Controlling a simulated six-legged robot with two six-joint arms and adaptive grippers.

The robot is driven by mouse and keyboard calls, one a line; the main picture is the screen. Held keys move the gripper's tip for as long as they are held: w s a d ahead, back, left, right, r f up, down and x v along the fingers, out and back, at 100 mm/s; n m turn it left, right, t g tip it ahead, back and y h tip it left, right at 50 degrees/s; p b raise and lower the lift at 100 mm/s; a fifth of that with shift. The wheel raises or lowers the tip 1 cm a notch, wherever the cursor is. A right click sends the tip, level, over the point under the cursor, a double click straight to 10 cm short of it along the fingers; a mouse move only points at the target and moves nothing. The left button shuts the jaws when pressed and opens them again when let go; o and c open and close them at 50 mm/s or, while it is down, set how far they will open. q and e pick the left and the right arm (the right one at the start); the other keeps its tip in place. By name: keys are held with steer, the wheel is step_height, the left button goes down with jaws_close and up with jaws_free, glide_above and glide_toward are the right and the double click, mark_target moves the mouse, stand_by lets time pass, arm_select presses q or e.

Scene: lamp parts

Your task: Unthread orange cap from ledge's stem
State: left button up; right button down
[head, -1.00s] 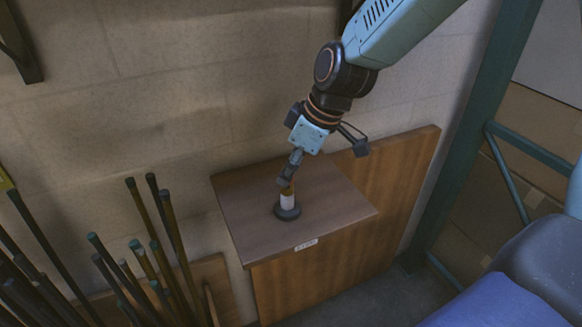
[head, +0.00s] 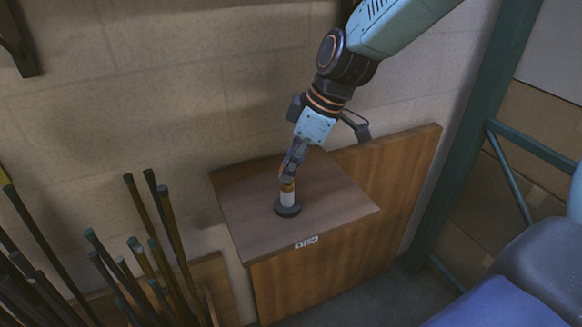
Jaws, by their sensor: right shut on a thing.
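The wooden ledge (head: 340,215) stands against the wall. On its top is a stem with a dark round base (head: 288,210) and a white upright part (head: 287,198). The orange cap (head: 287,186) sits at the top of the white part, partly hidden by the fingers. My right gripper (head: 288,177) comes down from the upper right and is shut on the orange cap. The stem looks upright. I cannot tell how far the cap is threaded. My left gripper is not in view.
Several dark rods (head: 140,255) stand upright at the lower left, beside the ledge. A small label (head: 306,242) is on the ledge's front edge. A green metal frame (head: 470,130) and a blue padded thing (head: 510,290) are at the right. The ledge top around the stem is clear.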

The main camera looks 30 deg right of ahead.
steer(key=shift+w+n+g, duration=0.15)
steer(key=shift+n+g, duration=0.15)
steer(key=shift+n, duration=0.8)
steer(key=shift+n+g, duration=0.5)
steer(key=shift+n, duration=0.5)
steer(key=shift+w+n+y, duration=0.1)
steer(key=shift+n+y, duration=0.2)
steer(key=shift+n, duration=0.3)
steer(key=n+g, duration=0.1)
steer(key=n, duration=0.2)
steer(key=n+g, duration=0.1)
steer(key=n, duration=0.1)
steer(key=shift+w+r+n+g+p, duration=0.1)
steer(key=shift+n+g+p, duration=0.2)
steer(key=shift+n+p, duration=0.1)
steer(key=n+g+h+p, duration=0.1)
steer(key=n, duration=0.2)
steer(key=shift+w+r+p, duration=0.1)
steer(key=shift+p, duration=0.3)
steer(key=shift+w+a+n+g+h+p, duration=0.1)
steer(key=shift+n+g+h+p, duration=0.25)
steer(key=shift+n, duration=0.6)
steer(key=shift+n+g+h+p, duration=0.15)
steer(key=shift+n+p, duration=0.3)
steer(key=shift+n, duration=0.5)
